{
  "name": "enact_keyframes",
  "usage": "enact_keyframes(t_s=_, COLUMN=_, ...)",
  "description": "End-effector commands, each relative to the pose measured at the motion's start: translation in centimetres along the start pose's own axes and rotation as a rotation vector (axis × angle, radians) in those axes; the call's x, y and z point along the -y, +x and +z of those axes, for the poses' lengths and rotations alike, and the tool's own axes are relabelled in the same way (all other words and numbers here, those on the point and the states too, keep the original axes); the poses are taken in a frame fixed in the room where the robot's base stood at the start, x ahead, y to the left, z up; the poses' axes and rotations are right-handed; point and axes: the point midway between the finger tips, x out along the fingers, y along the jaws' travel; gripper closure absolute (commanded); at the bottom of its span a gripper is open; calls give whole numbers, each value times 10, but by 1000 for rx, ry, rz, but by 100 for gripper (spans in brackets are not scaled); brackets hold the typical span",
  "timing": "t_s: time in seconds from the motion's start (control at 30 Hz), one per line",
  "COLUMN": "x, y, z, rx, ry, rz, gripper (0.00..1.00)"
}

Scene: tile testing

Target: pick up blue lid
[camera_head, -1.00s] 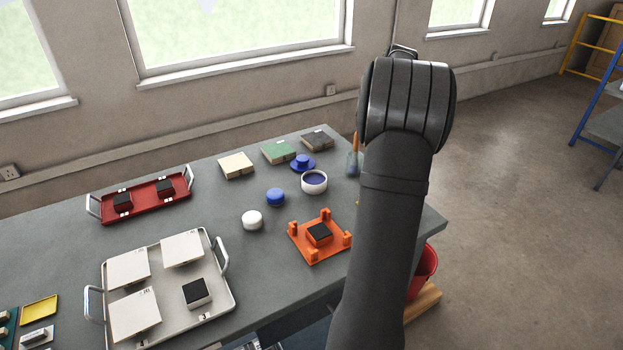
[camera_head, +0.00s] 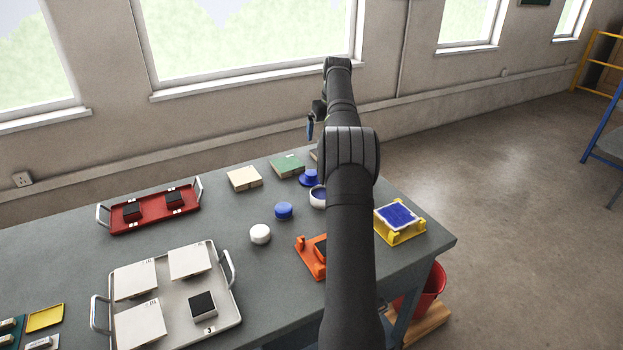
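A blue lid-like piece with a wide brim and a raised knob (camera_head: 310,178) lies near the back of the grey table. A small round blue piece (camera_head: 284,210) sits nearer, to its left; I cannot tell for certain which one is the lid. A white bowl with blue inside (camera_head: 316,199) stands beside the brimmed piece, partly hidden by my arm. My gripper (camera_head: 310,128) is small in view, high above the back of the table, pointing down. It is apart from both blue pieces. Its finger opening is too small to tell.
A white round piece (camera_head: 260,234) and an orange fixture (camera_head: 309,258) stand nearby. Beige (camera_head: 244,179) and green (camera_head: 287,166) blocks lie behind. A red tray (camera_head: 150,220), a white tray (camera_head: 231,318) and a yellow fixture (camera_head: 413,235) with a blue tile flank them.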

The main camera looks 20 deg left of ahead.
Motion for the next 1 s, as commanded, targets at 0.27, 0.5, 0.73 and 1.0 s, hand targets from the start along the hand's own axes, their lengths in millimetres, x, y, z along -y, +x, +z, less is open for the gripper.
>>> enact_keyframes(t_s=0.27, x=36, y=20, z=-16, rx=62, ry=-116, rz=-8, gripper=0)
enact_keyframes(t_s=0.5, x=37, y=60, z=-12, rx=66, ry=-118, rz=-10, gripper=0)
enact_keyframes(t_s=0.73, x=37, y=110, z=-10, rx=64, ry=-117, rz=-9, gripper=0)
enact_keyframes(t_s=1.0, x=37, y=138, z=-8, rx=62, ry=-117, rz=-9, gripper=0)
